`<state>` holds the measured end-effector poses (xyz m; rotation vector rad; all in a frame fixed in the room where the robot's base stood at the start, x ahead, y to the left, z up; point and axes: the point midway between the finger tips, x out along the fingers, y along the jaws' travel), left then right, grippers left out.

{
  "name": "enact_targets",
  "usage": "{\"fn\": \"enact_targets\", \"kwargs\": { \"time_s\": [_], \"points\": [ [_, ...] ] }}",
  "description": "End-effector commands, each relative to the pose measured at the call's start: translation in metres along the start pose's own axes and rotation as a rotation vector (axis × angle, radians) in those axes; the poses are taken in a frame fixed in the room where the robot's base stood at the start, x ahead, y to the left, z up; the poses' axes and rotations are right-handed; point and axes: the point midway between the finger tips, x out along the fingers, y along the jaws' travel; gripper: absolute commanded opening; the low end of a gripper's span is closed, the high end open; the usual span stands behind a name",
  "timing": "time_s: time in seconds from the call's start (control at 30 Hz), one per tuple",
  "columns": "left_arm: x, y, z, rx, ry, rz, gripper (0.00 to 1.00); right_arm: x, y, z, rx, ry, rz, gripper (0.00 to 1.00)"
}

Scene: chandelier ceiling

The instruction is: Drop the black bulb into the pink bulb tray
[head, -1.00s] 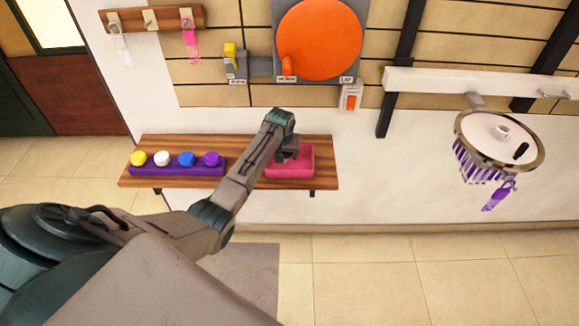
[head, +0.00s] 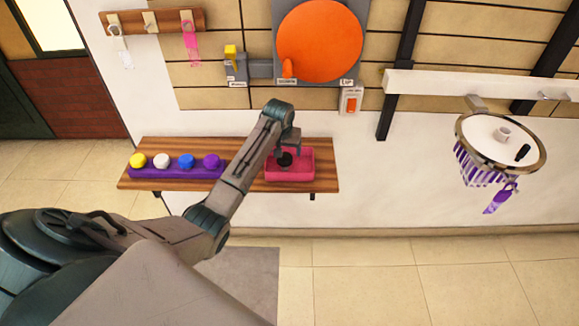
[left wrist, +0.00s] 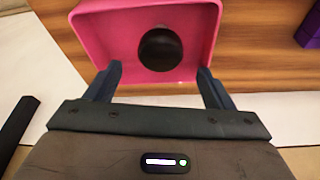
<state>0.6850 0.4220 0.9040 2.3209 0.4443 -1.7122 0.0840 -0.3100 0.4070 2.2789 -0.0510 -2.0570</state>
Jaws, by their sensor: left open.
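The pink bulb tray (head: 304,164) sits on the right part of the wooden shelf; it also fills the top of the left wrist view (left wrist: 92,42). The black bulb (left wrist: 161,49) is a dark round shape inside the tray walls in the left wrist view. In the head view the bulb (head: 285,159) shows as a dark spot under my gripper. My left gripper (head: 287,149) is at the tray; in the left wrist view its fingers (left wrist: 159,82) are spread apart, with the bulb beyond the tips and not between them. My right gripper is not in view.
A purple rack (head: 178,171) with yellow, white, blue and purple bulbs stands on the left of the wooden shelf (head: 245,148). An orange disc (head: 320,40) is on the wall above.

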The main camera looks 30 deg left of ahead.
Motion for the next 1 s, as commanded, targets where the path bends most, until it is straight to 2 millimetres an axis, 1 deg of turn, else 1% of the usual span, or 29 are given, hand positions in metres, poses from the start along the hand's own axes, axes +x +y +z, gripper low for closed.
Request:
{"fn": "enact_targets", "kwargs": {
  "time_s": [0.1,0.2,0.3,0.4,0.53,0.87,0.93,1.0],
  "points": [
    [-0.023,0.000,0.000,0.000,0.005,0.001,0.76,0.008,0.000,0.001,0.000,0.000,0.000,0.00],
    [-0.040,0.000,0.000,0.001,0.003,0.001,0.76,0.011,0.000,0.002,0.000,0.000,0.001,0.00],
    [-0.052,0.000,0.000,0.000,0.002,0.001,0.76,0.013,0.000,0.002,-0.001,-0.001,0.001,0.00],
    [-0.059,0.000,0.000,0.000,0.001,0.000,0.76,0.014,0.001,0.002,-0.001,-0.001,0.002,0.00],
    [-0.061,0.000,0.000,-0.001,0.000,0.000,0.76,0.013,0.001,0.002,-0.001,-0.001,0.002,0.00],
    [-0.061,0.000,0.000,0.000,0.000,0.000,0.76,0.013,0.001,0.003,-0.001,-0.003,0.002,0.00],
    [-0.059,0.001,0.004,0.004,-0.001,0.000,0.76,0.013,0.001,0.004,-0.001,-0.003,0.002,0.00],
    [-0.054,0.002,0.015,0.019,-0.001,-0.001,0.76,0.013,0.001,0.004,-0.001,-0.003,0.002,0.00]
  ]
}}
